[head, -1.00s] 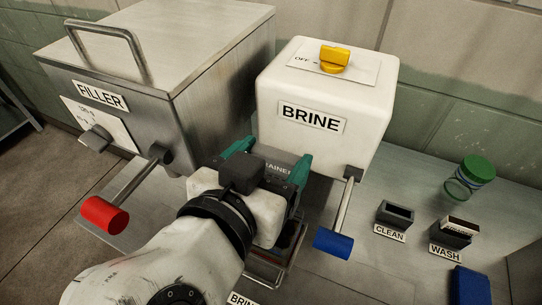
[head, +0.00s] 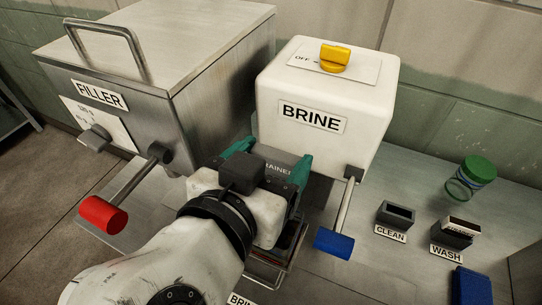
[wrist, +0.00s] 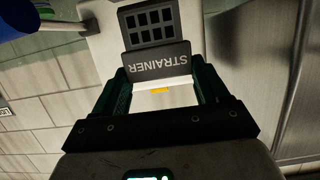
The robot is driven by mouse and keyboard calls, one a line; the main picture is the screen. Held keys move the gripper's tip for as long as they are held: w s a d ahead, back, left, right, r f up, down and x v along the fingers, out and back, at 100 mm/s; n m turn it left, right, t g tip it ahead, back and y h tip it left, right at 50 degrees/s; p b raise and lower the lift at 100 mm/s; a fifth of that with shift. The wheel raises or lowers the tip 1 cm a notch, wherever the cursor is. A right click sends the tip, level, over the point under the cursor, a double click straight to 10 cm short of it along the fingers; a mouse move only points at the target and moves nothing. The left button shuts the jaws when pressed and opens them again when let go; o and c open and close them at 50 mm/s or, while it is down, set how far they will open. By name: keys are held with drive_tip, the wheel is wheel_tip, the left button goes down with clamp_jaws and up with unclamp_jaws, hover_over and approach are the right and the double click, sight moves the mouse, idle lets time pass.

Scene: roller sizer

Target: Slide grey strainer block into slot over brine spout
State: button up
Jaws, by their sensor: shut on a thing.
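The grey strainer block (head: 279,158) is held between the green fingers of my gripper (head: 268,166), in front of the white BRINE box (head: 325,88). In the wrist view the block (wrist: 156,62) shows its STRAINER lettering upside down and a grid of dark openings beyond it. The green fingertips (wrist: 160,78) of my gripper close on its two sides. The spout and slot are hidden behind my gripper and the block in the head view, so I cannot tell whether the block is in the slot.
The steel FILLER box (head: 150,70) with a red-ended lever (head: 104,215) stands to the left. A blue-ended lever (head: 333,243) is close on the right. The CLEAN holder (head: 396,214), WASH holder (head: 454,232) and green-lidded jar (head: 474,178) stand farther right.

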drive_tip(key=shift+f+b, duration=2.05)
drive_tip(key=shift+f, duration=0.45)
drive_tip(key=o, duration=1.1)
drive_tip(key=b+v, duration=0.1)
drive_tip(key=v, duration=1)
drive_tip(key=shift+r, duration=0.1)
